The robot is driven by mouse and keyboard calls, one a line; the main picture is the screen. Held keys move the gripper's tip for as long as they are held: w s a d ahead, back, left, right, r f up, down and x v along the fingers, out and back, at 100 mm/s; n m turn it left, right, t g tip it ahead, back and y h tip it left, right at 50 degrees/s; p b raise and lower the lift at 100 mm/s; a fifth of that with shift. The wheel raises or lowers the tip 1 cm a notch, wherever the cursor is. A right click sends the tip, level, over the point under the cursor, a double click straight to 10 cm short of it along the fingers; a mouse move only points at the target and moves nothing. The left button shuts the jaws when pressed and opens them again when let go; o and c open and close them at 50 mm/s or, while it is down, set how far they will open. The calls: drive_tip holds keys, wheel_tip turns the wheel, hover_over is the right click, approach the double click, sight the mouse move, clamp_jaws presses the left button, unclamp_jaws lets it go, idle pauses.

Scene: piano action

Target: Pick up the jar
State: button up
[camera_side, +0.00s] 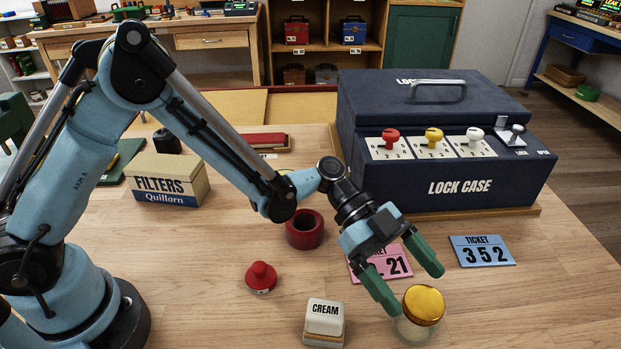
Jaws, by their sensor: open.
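The jar (422,312) stands upright near the front edge of the picture, right of centre. It has a gold lid and a pale, clear-looking body that shows only partly. My gripper (410,288) has two green fingers spread apart, above and just behind the jar. One finger is to the left of the lid and the other is behind it to the right. The gripper is open and empty. I cannot tell whether the left finger touches the jar.
A box marked CREAM (324,318) stands left of the jar. A red knobbed piece (261,278) and a dark red ring-shaped cup (304,230) are further left. Pink (394,264) and blue (482,251) ticket cards lie behind. The LOCK CASE (455,187) fills the back right. Table right of the jar is clear.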

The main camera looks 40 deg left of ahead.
sight(423, 300)
drive_tip(key=shift+x, duration=2.9)
drive_tip(key=shift+s+f, duration=0.1)
drive_tip(key=shift+f, duration=0.05)
drive_tip(key=shift+c, duration=0.5)
drive_tip(key=shift+a, duration=0.1)
drive_tip(key=c, duration=1.1)
drive_tip(key=shift+o, duration=0.2)
